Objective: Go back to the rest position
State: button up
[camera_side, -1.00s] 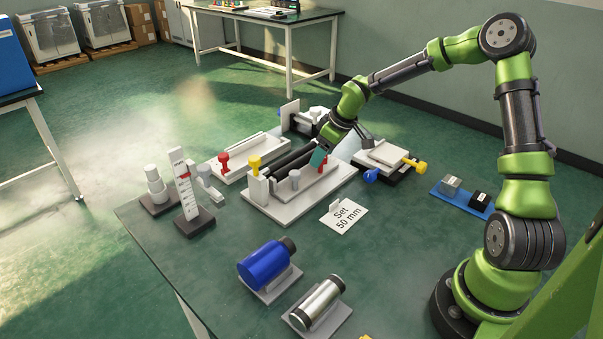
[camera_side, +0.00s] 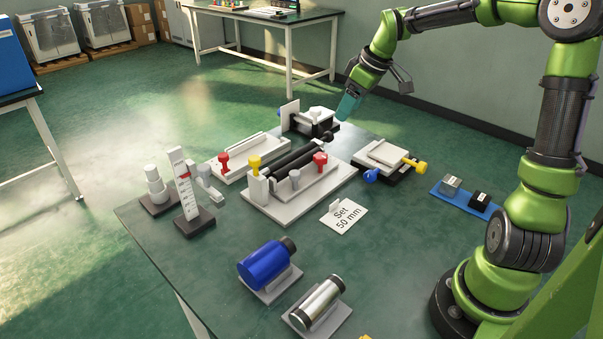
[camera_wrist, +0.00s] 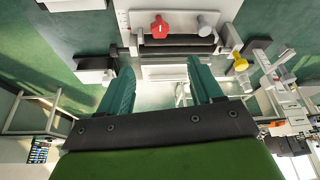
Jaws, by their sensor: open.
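My gripper (camera_side: 347,106) is raised in the air above the far side of the table, clear of the fixtures below it. In the wrist view its two teal fingers (camera_wrist: 160,88) are apart with nothing between them. Below it stands the white-based fixture (camera_side: 287,213) with dark rods, a yellow knob (camera_side: 254,162) and a red knob (camera_side: 320,158). A red knob also shows in the wrist view (camera_wrist: 160,27).
A white stage (camera_side: 386,153) with blue and yellow knobs stands right of the fixture. A "Set 50 mm" card (camera_side: 344,215), a blue cylinder (camera_side: 264,265), a silver cylinder (camera_side: 317,303) and a scale stand (camera_side: 186,185) are on the table. The air around my gripper is free.

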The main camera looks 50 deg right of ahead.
jog(key=shift+r, duration=0.1)
dwell(0.3)
jog(key=s+a+r+m+t, duration=0.1)
jog(key=s+a+m, duration=0.2)
jog(key=s+a, duration=0.5)
jog(key=s+a+r+m+t+y, duration=0.1)
jog(key=s+a+m, duration=0.2)
jog(key=s+a, duration=0.5)
jog(key=shift+s+a+r+t, duration=0.2)
jog(key=shift+s+a+t, duration=0.2)
jog(key=shift+s, duration=0.75)
